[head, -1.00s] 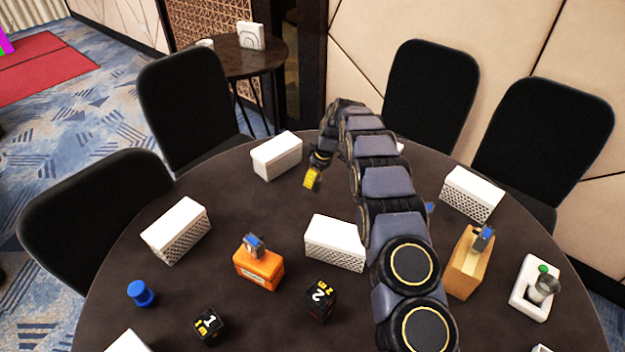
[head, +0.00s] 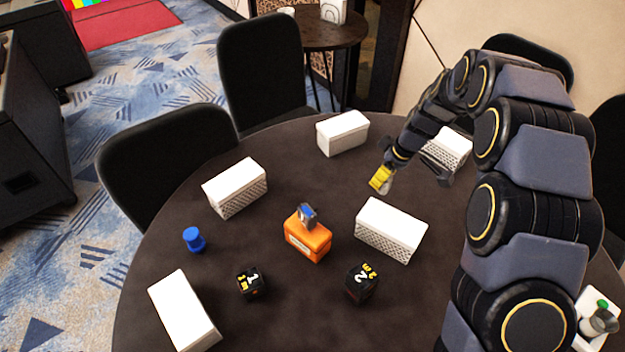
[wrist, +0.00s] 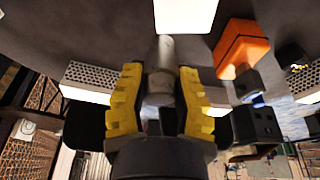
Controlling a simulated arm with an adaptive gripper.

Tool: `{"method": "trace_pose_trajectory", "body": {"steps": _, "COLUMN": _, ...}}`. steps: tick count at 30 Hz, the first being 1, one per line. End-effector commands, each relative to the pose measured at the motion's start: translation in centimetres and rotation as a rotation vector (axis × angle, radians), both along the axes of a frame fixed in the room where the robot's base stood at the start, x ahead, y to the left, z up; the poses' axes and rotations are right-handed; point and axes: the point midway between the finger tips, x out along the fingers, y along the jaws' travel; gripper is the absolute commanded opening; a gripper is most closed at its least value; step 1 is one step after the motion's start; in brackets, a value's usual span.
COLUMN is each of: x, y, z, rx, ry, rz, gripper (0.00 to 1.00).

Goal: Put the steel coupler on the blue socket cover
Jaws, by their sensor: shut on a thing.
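The steel coupler (wrist: 163,85) is a grey cylinder held between the yellow fingers of my gripper (wrist: 155,100) in the wrist view. In the head view my gripper (head: 382,179) hangs above the far middle of the table, with a bit of grey metal (head: 388,185) showing at its fingertips. The blue socket cover (head: 194,240) appears to be the small blue flanged piece standing upright on the left of the table. My gripper is well apart from it, to its right and farther back.
White perforated boxes (head: 236,188) stand around the dark round table (head: 285,165); one (head: 390,230) is just below my gripper in the picture. An orange box (head: 307,238) with a blue-grey piece on top and two black numbered cubes (head: 361,282) stand centrally. A white tray (head: 590,300) is far right.

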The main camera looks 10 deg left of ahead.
Motion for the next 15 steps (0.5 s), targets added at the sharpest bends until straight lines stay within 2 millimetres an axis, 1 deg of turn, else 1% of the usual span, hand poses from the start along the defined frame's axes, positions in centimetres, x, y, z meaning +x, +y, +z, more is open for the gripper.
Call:
{"method": "trace_pose_trajectory", "body": {"steps": 5, "x": -0.1, "y": 0.2, "z": 0.1, "rx": -0.001, "ry": -0.001, "rz": 0.004, "gripper": 0.00}}
{"method": "trace_pose_trajectory", "body": {"steps": 8, "x": -0.4, "y": 1.4, "z": 0.3, "rx": 0.000, "ry": -0.001, "rz": 0.030, "gripper": 0.00}}
{"method": "trace_pose_trajectory", "body": {"steps": 11, "x": -1.1, "y": 4.3, "z": 1.0, "rx": 0.001, "ry": -0.004, "rz": 0.091, "gripper": 0.00}}
{"method": "trace_pose_trajectory", "body": {"steps": 14, "x": -2.8, "y": 8.6, "z": 2.0, "rx": 0.003, "ry": -0.006, "rz": 0.185, "gripper": 0.00}}
{"method": "trace_pose_trajectory", "body": {"steps": 15, "x": -3.8, "y": 10.6, "z": 2.4, "rx": 0.004, "ry": -0.005, "rz": 0.230, "gripper": 0.00}}
